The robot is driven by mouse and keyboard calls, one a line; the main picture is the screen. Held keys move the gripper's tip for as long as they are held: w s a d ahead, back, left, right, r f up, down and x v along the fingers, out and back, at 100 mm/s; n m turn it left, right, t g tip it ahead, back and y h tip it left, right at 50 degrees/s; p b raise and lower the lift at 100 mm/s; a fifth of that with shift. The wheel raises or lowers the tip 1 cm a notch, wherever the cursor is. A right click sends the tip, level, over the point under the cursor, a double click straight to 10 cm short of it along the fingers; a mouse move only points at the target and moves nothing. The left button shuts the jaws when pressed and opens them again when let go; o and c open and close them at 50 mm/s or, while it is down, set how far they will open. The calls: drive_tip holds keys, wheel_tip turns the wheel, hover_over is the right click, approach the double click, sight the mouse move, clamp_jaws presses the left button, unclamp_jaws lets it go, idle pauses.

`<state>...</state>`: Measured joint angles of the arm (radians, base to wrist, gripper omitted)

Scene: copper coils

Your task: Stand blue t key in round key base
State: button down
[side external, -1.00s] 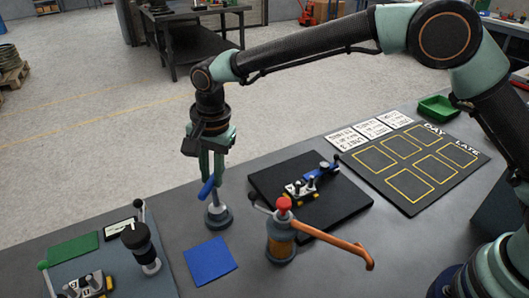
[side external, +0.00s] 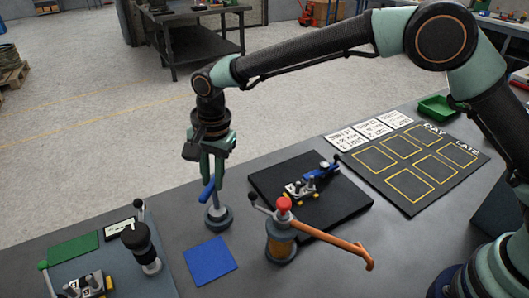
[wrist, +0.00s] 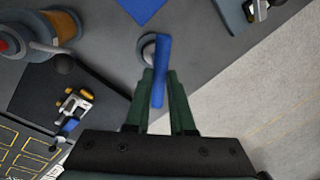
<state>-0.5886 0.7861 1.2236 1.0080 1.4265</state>
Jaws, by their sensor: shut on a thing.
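The blue T key (side external: 208,191) is held by its blue bar between the fingers of my gripper (side external: 213,180). The bar looks tilted in the side view. In the wrist view the blue bar (wrist: 160,70) runs lengthwise between the fingertips (wrist: 160,80). The round key base (side external: 218,219) is a grey disc on the bench directly below the key. A grey upright shaft shows between bar and base; I cannot tell whether it is seated. In the wrist view the base (wrist: 147,47) is partly hidden behind the bar.
A blue mat (side external: 210,261) lies in front of the base. A post with a red knob (side external: 284,204) and copper pipe stands to the right. A black mat (side external: 345,206) with a clamp fixture lies behind it. A black-topped post (side external: 136,236) stands at left.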

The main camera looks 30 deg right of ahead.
drive_tip(key=shift+f, duration=0.3)
idle(0.4)
drive_tip(key=c, duration=0.7)
unclamp_jaws()
drive_tip(key=shift+o, duration=0.3)
drive_tip(key=o, duration=0.4)
drive_tip(key=shift+o, duration=0.2)
drive_tip(key=shift+r, duration=3.5)
